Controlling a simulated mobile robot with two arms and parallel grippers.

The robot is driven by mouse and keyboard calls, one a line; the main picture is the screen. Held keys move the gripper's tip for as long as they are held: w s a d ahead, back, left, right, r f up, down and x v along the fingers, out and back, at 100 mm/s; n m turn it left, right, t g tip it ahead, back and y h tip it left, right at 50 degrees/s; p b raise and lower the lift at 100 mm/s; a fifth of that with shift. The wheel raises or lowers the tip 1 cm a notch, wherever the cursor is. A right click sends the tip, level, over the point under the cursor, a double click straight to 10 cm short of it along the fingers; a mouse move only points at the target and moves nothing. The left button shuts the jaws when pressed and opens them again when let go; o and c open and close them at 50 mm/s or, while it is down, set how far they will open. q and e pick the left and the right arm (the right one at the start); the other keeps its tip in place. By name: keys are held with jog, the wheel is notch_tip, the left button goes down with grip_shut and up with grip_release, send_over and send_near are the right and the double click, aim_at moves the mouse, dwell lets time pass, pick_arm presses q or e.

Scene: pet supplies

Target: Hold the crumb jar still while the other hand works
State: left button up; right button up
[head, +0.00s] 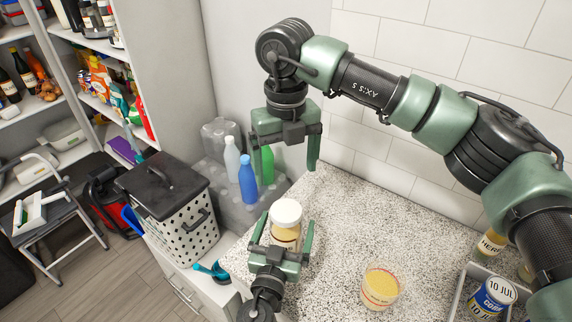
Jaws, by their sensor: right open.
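The crumb jar (286,236), with a white lid and tan contents, stands upright on the speckled counter near its left edge. My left gripper (286,236) comes in low from the front, with one finger on each side of the jar. I cannot tell whether the fingers press on it; they hide part of its lower body. My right gripper (286,163) hangs above and behind the jar, open and empty, its fingers pointing down.
An open tub of yellow crumbs (381,286) stands on the counter to the right. Blue (248,180) and white (232,160) bottles stand beyond the counter's left edge. The counter's middle is clear.

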aim_at(282, 239)
pick_arm(q)
jog(key=shift+s+a+f, duration=0.1)
jog(key=shift+s+f, duration=0.05)
jog(key=shift+s, duration=0.3)
jog(key=b+v, duration=0.3)
jog(key=v, duration=0.3)
jog(key=shift+s+a, duration=0.1)
jog(key=shift+s, duration=0.3)
jog(key=shift+r, duration=0.25)
